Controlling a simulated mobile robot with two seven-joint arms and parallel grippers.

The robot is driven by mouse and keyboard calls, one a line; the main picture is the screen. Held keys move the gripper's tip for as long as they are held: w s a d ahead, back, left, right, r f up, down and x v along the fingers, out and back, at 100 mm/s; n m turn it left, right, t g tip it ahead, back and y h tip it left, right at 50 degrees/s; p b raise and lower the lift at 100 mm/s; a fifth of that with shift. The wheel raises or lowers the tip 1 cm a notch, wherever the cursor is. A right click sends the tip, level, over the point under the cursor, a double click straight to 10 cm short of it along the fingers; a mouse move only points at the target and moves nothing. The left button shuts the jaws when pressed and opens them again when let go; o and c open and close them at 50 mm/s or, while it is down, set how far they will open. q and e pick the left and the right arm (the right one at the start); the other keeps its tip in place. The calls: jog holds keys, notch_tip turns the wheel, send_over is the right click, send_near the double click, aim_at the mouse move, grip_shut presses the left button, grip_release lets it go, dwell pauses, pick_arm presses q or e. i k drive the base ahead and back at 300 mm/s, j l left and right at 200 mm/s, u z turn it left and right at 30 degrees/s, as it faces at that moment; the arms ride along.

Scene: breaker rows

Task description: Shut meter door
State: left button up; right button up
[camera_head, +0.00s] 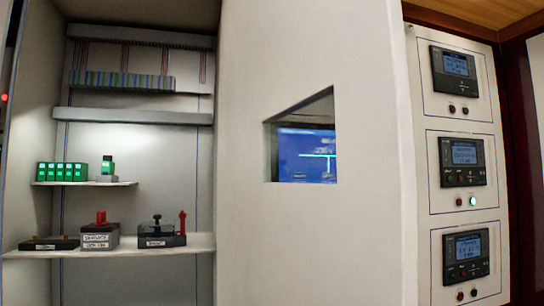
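A large white door-like panel (240,225) with a cut-out window fills the middle of the head view. Its window edge slants, so it appears to stand at an angle to the cabinet. A blue lit screen (305,155) shows through the window. Right of it is a light panel with three dark meters: the top (454,70), the middle (462,162) and the bottom one (466,257). They are uncovered. No handle can be made out clearly. Neither of my grippers is in view.
At left an open cabinet bay has an upper shelf (125,184) with green modules (62,175) and a lower shelf (110,252). A black device with a red lever (182,222) and other small blocks stand on the lower shelf. A dark red frame (515,150) borders the right.

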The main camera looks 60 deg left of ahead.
aim_at(352, 240)
jog(key=i+u, duration=0.15)
jog(key=u, duration=0.3)
jog(key=i+l+u, duration=0.1)
jog(key=u, duration=0.3)
jog(key=i+l+u, duration=0.15)
jog(key=u, duration=0.3)
jog(key=i+l+u, duration=0.1)
jog(key=u, duration=0.3)
jog(key=l, duration=0.05)
